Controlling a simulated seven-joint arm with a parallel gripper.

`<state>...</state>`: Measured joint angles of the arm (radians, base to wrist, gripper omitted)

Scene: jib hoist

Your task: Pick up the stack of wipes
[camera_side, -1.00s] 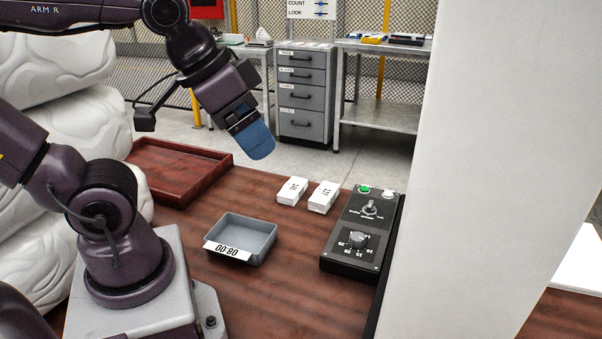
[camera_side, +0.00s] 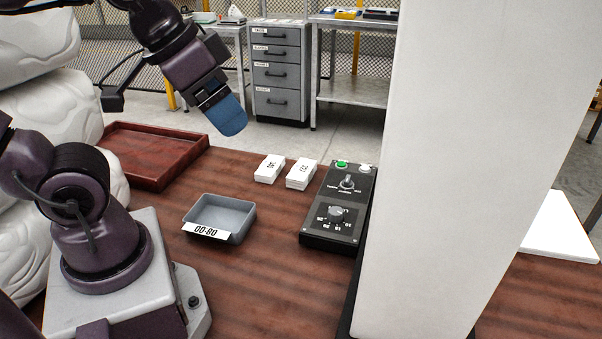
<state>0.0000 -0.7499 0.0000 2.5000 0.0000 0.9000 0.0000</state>
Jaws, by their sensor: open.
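Two small white stacks with dark printed marks lie side by side on the wooden table. The left white stack (camera_side: 269,169) and the right white stack (camera_side: 301,174) are a little apart. They look like the wipes, but the print is too small to read surely. My gripper (camera_side: 227,117) has blue fingers and hangs in the air above and to the left of both stacks, pointing down and to the right. It is open and touches nothing. From this side its fingers overlap, so the gap between them is hidden.
A grey tray labelled 00-80 (camera_side: 220,217) stands in front of the stacks. A black control box (camera_side: 338,207) with knobs is to their right. A reddish-brown tray (camera_side: 153,155) is at the back left. A large white column (camera_side: 450,170) blocks the right side.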

